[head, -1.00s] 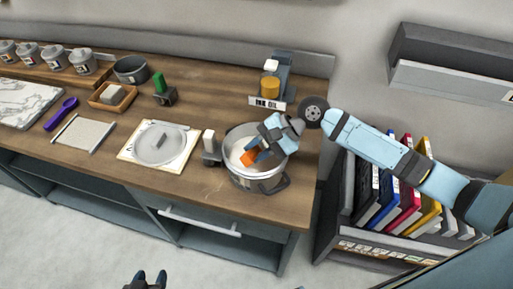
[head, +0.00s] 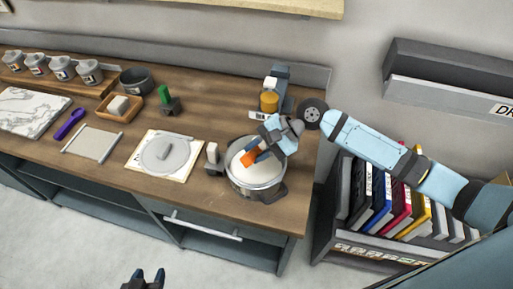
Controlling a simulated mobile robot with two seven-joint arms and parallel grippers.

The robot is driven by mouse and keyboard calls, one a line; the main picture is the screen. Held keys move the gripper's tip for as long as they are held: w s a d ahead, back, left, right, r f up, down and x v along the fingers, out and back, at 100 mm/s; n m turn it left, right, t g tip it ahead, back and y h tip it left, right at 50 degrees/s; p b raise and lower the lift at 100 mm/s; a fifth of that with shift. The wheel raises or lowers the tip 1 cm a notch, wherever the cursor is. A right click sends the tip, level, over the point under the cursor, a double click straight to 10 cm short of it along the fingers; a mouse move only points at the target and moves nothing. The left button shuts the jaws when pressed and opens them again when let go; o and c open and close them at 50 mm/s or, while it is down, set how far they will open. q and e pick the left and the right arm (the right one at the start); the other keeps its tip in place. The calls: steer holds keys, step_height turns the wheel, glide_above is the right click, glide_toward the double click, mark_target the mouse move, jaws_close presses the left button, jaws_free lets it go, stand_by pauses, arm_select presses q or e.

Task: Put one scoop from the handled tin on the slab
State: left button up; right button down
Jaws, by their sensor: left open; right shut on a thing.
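The handled tin (head: 245,186) is a grey metal pot with dark handles, near the right end of the counter. Its pale contents (head: 262,177) show inside the rim. My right gripper (head: 255,152) is over the back of the tin's mouth, shut on an orange thing (head: 249,157) that looks like a scoop's handle. The rest of that thing is hidden or too small to make out. The slab (head: 30,108) is white, grey-veined marble, lying bare at the far left of the counter. My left gripper (head: 148,274) is open and empty at the bottom edge, in front of the counter.
A round grey lid (head: 178,157) lies on a paper sheet left of the tin, with a small white-topped block (head: 213,155) between. A purple tool (head: 69,124) and a pale mat (head: 93,143) lie near the slab. An oil dispenser (head: 270,102) stands behind the tin.

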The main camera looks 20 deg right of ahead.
mark_target(256, 153)
step_height(256, 153, up, 2)
steer(key=shift+r+p, duration=0.15)
steer(key=shift+p, duration=0.7)
steer(key=shift+r+p, duration=0.75)
steer(key=shift+p, duration=0.2)
steer(key=shift+r, duration=1)
arm_select(q)
steer(key=shift+w+a+r+n, duration=0.1)
steer(key=shift+a+r+n, duration=0.05)
steer(key=shift+r, duration=0.8)
steer(key=shift+a+r+n, duration=0.1)
steer(key=shift+r+n, duration=0.05)
steer(key=shift+r, duration=0.75)
steer(key=shift+s, duration=0.3)
steer(key=shift+f, duration=0.15)
